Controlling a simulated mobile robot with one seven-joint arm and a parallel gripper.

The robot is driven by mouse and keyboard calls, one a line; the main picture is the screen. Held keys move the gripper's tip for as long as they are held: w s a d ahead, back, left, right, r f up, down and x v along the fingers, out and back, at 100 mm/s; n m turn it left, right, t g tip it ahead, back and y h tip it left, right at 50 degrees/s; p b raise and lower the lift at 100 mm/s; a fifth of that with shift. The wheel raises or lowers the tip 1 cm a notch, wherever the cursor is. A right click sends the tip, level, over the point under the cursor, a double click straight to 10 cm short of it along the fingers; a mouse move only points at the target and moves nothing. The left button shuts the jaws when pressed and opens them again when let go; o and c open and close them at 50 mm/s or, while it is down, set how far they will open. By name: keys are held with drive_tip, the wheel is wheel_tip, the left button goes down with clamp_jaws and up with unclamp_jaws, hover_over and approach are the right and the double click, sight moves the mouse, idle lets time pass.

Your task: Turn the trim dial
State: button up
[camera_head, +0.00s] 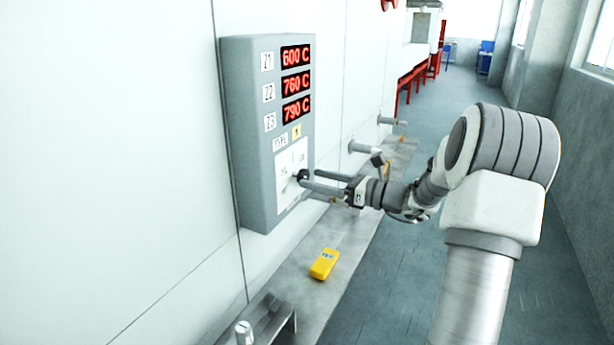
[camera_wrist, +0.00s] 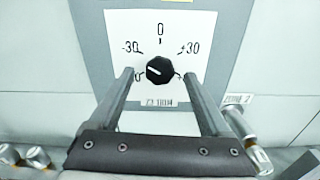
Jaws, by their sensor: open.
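The trim dial is a black knob (camera_wrist: 160,70) on a white scale plate (camera_wrist: 160,22) marked -30, 0 and +30. Its pale pointer line is turned toward the left, a little above level. In the head view the knob (camera_head: 302,175) sits low on the grey control box (camera_head: 250,140). My gripper (camera_wrist: 160,78) is open, with one finger on each side of the knob in the wrist view and gaps showing between them. In the head view the fingertips (camera_head: 306,180) are at the knob; I cannot tell whether they touch it.
The box shows red readouts 600 C, 760 C and 790 C (camera_head: 296,82). A yellow handheld device (camera_head: 324,263) lies on the ledge (camera_head: 290,285) below. Metal stubs (camera_head: 365,147) stick out from the wall beyond the box. The floor to the right is open.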

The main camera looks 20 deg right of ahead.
sight(307, 177)
drive_tip(key=shift+x, duration=1.55)
drive_tip(key=shift+c, duration=0.2)
clamp_jaws()
